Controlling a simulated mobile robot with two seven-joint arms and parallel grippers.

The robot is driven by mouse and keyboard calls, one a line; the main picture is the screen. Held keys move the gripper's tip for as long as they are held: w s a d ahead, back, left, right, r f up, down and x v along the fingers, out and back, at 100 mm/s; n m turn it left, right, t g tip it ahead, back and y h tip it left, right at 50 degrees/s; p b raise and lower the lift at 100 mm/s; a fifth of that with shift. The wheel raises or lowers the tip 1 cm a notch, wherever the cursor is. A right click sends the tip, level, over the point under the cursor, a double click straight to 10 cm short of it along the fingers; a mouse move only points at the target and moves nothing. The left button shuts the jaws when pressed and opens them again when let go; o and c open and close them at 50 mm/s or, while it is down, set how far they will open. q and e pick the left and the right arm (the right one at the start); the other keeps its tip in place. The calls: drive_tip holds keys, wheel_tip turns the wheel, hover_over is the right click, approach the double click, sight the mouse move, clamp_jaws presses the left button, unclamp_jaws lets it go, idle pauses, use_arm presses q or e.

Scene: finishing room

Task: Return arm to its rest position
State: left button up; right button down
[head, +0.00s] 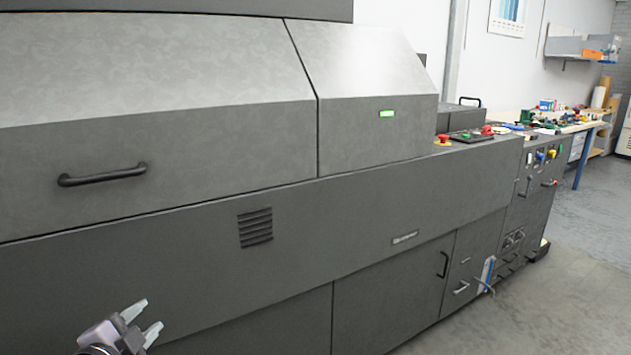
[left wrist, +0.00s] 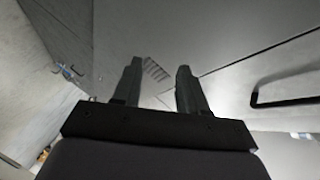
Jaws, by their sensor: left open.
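My left gripper (head: 145,322) is at the bottom left of the head view, in front of the lower part of a large grey machine (head: 370,215). Its two fingers are apart with nothing between them. My right gripper shows in neither view.
The machine fills the left and middle, with a black handle (head: 103,175) on its cover. A red knob (head: 443,139) and a lit green indicator (head: 386,114) are on it. A cluttered bench (head: 595,124) stands at the far right. Bare floor (head: 585,285) lies at the right.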

use_arm(q)
drive_tip(key=s+d+f+n+g+p, duration=0.1)
drive_tip(key=s+d+f+n, duration=0.2)
drive_tip(key=s+f, duration=0.3)
drive_tip(key=s+d+f+n+g+h+p, duration=0.1)
drive_tip(key=s+d+f+n+g, duration=0.1)
drive_tip(key=s+f, duration=0.4)
drive_tip(key=s+d+f+n+g+p, duration=0.1)
drive_tip(key=s+d+f+n, duration=0.4)
drive_tip(key=s, duration=0.7)
drive_tip(key=shift+s+d+f+g+h+p, duration=0.25)
drive_tip(key=shift+d+f+g, duration=0.25)
drive_tip(key=shift+f, duration=0.35)
drive_tip(key=shift+w, duration=0.1)
